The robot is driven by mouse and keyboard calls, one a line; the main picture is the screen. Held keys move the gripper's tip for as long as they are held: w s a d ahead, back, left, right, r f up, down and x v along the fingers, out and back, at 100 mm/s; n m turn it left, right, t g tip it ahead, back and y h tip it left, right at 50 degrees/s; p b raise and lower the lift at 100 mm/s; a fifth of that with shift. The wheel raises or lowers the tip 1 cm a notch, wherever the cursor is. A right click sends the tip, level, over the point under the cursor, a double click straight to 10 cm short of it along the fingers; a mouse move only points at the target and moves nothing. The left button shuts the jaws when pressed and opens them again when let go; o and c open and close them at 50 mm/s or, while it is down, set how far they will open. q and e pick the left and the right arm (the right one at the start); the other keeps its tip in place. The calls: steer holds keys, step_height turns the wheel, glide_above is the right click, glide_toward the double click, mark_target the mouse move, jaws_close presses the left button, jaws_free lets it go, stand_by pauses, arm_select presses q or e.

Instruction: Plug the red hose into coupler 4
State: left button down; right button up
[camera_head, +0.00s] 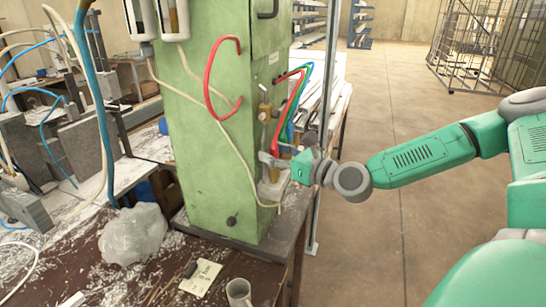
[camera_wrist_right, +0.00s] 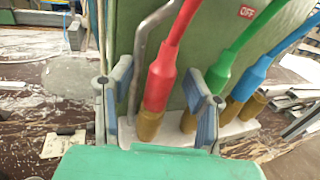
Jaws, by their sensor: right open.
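The red hose (camera_wrist_right: 160,75) hangs down the cabinet side with a brass end (camera_wrist_right: 149,125). My right gripper (camera_wrist_right: 153,92) is open, with one finger on each side of the red hose's lower part; I cannot tell whether either finger touches it. In the head view the right gripper (camera_head: 275,158) is beside the cabinet's right side, near the lower end of the red hose (camera_head: 290,108). No coupler number is readable, so I cannot tell which is coupler 4.
A green hose (camera_wrist_right: 222,70) and a blue hose (camera_wrist_right: 255,75) hang right of the red one, over a pale ledge (camera_wrist_right: 235,130). A grey bent pipe (camera_wrist_right: 138,60) is close on the left. The green cabinet (camera_head: 205,150) stands on a cluttered bench with a mug (camera_head: 238,292).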

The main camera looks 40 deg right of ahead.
mark_target(262, 134)
arm_select(q)
steer(key=shift+f, duration=0.2)
arm_select(e)
steer(key=shift+w, duration=0.2)
jaws_close()
arm_select(q)
steer(key=shift+r+p, duration=0.55)
steer(key=shift+r, duration=0.05)
arm_select(e)
steer(key=shift+r, duration=0.85)
